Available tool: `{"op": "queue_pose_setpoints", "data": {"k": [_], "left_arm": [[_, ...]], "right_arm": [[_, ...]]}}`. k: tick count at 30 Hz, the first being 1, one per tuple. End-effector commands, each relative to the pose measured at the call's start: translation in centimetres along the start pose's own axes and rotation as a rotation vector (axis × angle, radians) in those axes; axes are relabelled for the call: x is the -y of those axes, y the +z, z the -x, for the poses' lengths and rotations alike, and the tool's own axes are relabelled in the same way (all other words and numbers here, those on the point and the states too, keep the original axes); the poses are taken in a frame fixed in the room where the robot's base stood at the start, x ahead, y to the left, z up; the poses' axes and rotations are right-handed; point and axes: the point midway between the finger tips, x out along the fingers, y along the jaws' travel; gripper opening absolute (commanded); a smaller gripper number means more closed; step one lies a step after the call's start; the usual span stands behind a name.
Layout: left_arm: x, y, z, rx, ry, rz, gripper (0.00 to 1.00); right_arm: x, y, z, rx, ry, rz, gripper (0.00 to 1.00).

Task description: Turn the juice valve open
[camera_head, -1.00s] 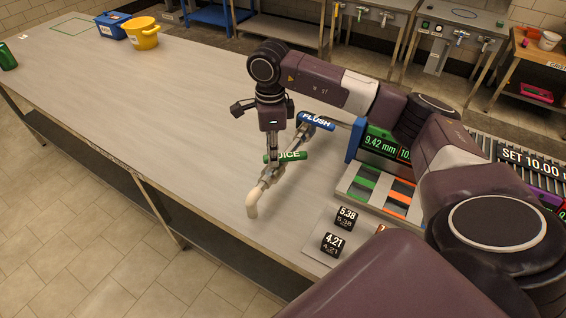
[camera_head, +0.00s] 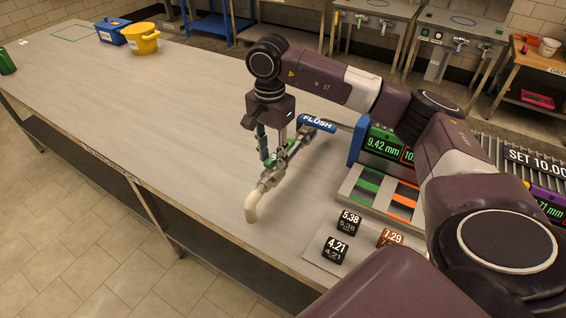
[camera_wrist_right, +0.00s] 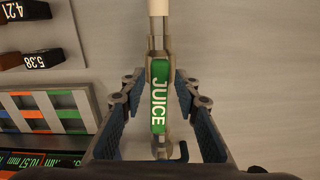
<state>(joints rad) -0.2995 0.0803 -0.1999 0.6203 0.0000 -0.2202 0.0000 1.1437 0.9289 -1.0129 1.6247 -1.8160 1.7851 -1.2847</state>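The green juice valve handle (camera_head: 292,149), lettered JUICE in the right wrist view (camera_wrist_right: 160,97), lies in line with its metal pipe. The pipe ends in a cream spout (camera_head: 252,207) over the table's front part. My right gripper (camera_head: 273,158) points down over the handle. Its fingers (camera_wrist_right: 160,85) stand apart on either side of the handle, with gaps visible in the right wrist view. The fingers partly hide the handle in the head view. The blue FLUSH handle (camera_head: 317,123) is just behind, on the same pipework. My left gripper is not in view.
Small number blocks (camera_head: 335,249) lie right of the spout. A rack with green and orange strips (camera_head: 372,190) and a blue-framed gauge (camera_head: 356,141) stand right of the valve. A yellow pot (camera_head: 143,40) and blue box (camera_head: 114,31) are far left. The table's middle is clear.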

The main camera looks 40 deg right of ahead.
Motion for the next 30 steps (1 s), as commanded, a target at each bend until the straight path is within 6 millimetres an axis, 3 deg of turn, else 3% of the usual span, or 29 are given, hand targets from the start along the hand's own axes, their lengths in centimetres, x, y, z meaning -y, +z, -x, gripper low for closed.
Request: {"op": "queue_pose_setpoints", "data": {"k": [5,19,30], "left_arm": [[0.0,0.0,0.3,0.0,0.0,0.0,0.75],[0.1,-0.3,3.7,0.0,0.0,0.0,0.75],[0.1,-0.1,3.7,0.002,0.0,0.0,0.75]], "right_arm": [[0.0,0.0,0.5,0.0,0.0,-0.001,0.29],[0.0,0.0,5.8,0.0,0.0,-0.001,0.29],[0.0,0.0,6.0,0.0,0.001,-0.002,0.29]]}}
